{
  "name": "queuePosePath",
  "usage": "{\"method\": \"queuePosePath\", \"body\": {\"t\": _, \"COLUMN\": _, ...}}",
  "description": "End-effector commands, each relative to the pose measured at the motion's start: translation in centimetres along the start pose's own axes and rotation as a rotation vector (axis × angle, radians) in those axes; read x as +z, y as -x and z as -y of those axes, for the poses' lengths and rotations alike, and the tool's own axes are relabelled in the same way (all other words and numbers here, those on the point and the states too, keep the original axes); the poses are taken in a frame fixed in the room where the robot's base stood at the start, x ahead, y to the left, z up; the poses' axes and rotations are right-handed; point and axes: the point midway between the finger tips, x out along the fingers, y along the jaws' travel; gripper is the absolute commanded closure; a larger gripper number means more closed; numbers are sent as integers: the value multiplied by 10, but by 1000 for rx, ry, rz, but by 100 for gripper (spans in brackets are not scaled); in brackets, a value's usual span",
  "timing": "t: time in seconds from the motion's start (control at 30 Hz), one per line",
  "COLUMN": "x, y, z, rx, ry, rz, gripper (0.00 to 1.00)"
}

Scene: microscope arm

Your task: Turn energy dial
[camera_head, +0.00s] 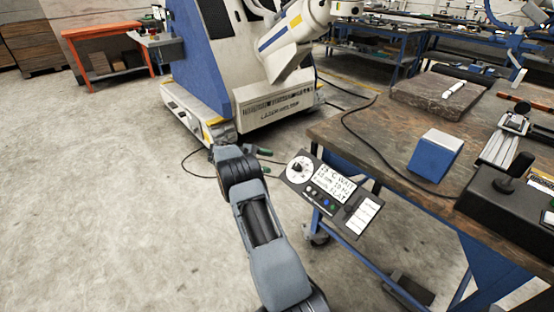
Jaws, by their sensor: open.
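The control panel (349,225) is a tilted dark plate at the left front corner of the workbench. A round white dial (299,170) with a dark centre knob sits at its upper left end. Beside the dial is a white field with handwritten text (334,183), and below are several small coloured buttons (318,196). My gripper (266,161) is just left of the dial in the picture, its greenish fingertips apart and pointing right toward it. I see no contact with the dial. Nothing shows between the fingers.
The wooden workbench (385,135) fills the right, with a blue and white box (435,155), a stone slab (435,92) and a black joystick box (505,190). A large blue and beige machine (270,103) stands behind my gripper. Cables lie on floor and bench. The left floor is clear.

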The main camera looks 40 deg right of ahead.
Motion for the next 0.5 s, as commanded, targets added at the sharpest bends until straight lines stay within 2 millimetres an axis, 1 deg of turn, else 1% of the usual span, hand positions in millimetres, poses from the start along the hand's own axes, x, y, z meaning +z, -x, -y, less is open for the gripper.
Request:
{"method": "queuePosePath", "body": {"t": 0.1, "x": 3, "y": 7, "z": 2, "rx": -5, "ry": -1, "rz": 3, "gripper": 40}}
{"method": "queuePosePath", "body": {"t": 0.2, "x": 4, "y": 9, "z": 3, "rx": -10, "ry": -2, "rz": 4, "gripper": 40}}
{"method": "queuePosePath", "body": {"t": 0.5, "x": 5, "y": 6, "z": 3, "rx": -19, "ry": -3, "rz": 9, "gripper": 40}}
